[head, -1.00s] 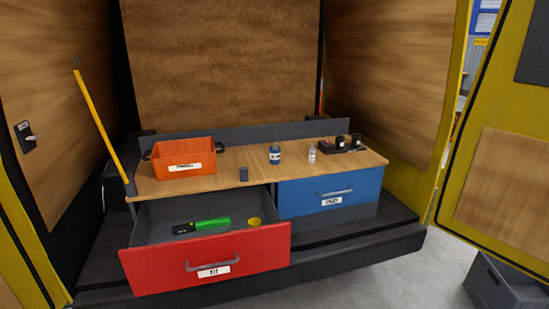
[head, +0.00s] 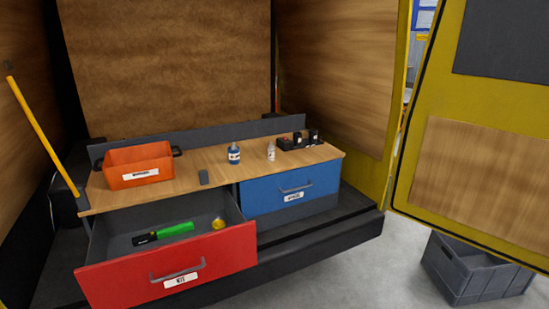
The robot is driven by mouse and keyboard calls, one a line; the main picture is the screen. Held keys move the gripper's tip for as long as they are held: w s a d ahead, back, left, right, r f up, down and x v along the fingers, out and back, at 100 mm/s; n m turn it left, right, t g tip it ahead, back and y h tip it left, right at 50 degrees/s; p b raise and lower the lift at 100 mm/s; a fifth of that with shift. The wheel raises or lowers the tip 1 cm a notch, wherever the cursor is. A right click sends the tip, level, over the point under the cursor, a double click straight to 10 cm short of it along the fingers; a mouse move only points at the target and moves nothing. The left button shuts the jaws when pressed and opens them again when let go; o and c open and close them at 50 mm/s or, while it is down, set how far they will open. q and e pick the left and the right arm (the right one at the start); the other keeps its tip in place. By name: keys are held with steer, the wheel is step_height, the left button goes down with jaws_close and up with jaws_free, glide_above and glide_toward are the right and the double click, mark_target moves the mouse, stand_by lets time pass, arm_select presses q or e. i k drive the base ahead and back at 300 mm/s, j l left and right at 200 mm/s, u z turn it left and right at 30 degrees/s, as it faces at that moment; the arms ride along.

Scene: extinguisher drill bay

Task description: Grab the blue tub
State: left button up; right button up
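The blue tub (head: 234,154) is a small blue container with a dark top and a pale label. It stands upright on the wooden worktop (head: 212,163), near the middle. A clear bottle with a white label (head: 271,152) stands to its right. Neither of my grippers shows in the head view.
A black holder (head: 297,142) stands at the right end. The red drawer (head: 170,271) is open; the blue drawer (head: 290,191) is shut. A grey crate (head: 474,271) stands on the floor.

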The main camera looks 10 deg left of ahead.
mark_target(234, 156)
steer(key=i+l+z, duration=0.25)
steer(key=i, duration=1.85)
steer(key=j, duration=0.1)
